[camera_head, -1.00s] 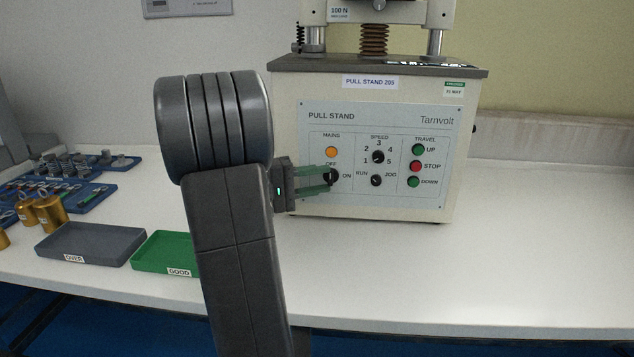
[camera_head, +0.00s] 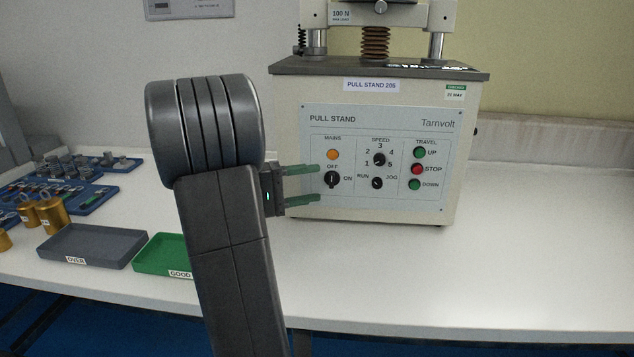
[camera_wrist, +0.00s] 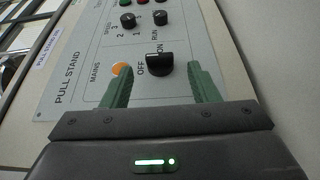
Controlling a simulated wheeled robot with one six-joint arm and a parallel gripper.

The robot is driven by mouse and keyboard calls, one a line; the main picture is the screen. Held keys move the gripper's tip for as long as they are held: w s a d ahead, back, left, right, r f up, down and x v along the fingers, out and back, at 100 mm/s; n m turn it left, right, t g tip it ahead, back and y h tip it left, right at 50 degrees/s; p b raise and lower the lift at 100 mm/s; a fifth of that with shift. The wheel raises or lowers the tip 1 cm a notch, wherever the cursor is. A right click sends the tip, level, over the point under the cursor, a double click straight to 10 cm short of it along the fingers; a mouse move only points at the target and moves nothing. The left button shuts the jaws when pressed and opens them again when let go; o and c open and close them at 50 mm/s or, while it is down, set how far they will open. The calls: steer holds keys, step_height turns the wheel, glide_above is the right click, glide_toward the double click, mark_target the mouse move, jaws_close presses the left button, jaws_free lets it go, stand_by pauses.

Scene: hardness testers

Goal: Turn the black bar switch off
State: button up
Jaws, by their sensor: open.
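The black bar switch (camera_head: 332,179) is the MAINS knob at the lower left of the pull stand's panel, between the OFF and ON labels. My gripper (camera_head: 318,183) is open and empty just left of the switch. In the wrist view my gripper (camera_wrist: 158,70) has one green finger on each side of the switch, apart from it.
The orange lamp (camera_head: 333,154) sits above the switch. The speed knob (camera_head: 379,159), run/jog knob (camera_head: 377,183) and travel buttons (camera_head: 417,169) are to the right. A grey tray (camera_head: 92,246) and a green tray (camera_head: 160,255) lie at left. The bench front right is clear.

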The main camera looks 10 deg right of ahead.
mark_target(332, 180)
steer(key=s+a+p, duration=0.1)
steer(key=a, duration=1)
steer(key=shift+s+f, duration=0.1)
steer(key=d, duration=0.4)
steer(key=w+d+b, duration=0.1)
steer(key=d, duration=0.8)
steer(key=shift+w+d, duration=0.25)
steer(key=shift+d, duration=0.05)
